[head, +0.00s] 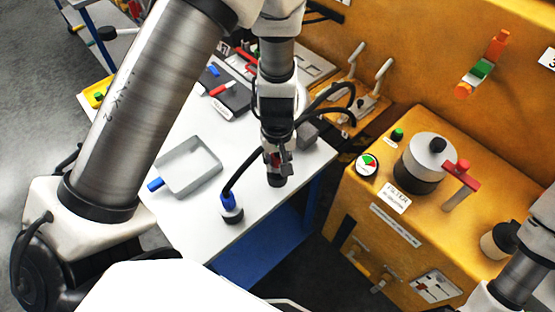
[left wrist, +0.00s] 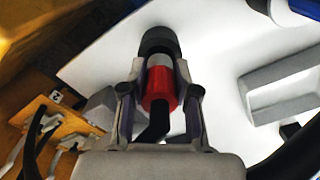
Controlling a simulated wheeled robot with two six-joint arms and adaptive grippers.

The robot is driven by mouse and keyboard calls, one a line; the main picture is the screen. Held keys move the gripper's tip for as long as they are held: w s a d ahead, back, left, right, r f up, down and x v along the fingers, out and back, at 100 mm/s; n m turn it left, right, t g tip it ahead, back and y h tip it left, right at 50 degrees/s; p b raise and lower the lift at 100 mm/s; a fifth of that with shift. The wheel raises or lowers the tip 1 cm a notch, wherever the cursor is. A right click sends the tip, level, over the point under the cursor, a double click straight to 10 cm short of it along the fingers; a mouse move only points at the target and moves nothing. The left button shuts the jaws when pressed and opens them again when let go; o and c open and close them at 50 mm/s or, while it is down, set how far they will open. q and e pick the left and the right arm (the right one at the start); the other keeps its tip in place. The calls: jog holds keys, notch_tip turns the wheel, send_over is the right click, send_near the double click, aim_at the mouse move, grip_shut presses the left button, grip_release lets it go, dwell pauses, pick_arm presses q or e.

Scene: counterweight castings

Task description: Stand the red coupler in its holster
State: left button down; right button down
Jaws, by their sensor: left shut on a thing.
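My left gripper (head: 275,166) is shut on the red coupler (left wrist: 158,88), over the right front part of the white table. In the left wrist view the coupler's red body sits between the two fingers, with a silver section beyond it. A black cylindrical piece (left wrist: 159,41) meets the silver end; it also shows below the gripper in the head view (head: 277,181) and looks like the holster. I cannot tell how deep the coupler sits in it. The fingers hide most of the coupler in the head view. My right gripper is not in view.
A blue coupler (head: 228,202) stands on a dark base to the left. A grey tray (head: 189,167) lies further left. Black hoses (head: 327,97) loop behind the gripper. A yellow filter unit (head: 382,215) stands right of the table, across a gap.

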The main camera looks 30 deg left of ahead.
pick_arm(q)
jog(key=shift+f+b, duration=1.2)
jog(key=shift+f, duration=0.05)
jog(key=c, duration=0.8)
grip_release()
notch_tip(320, 180, up, 12)
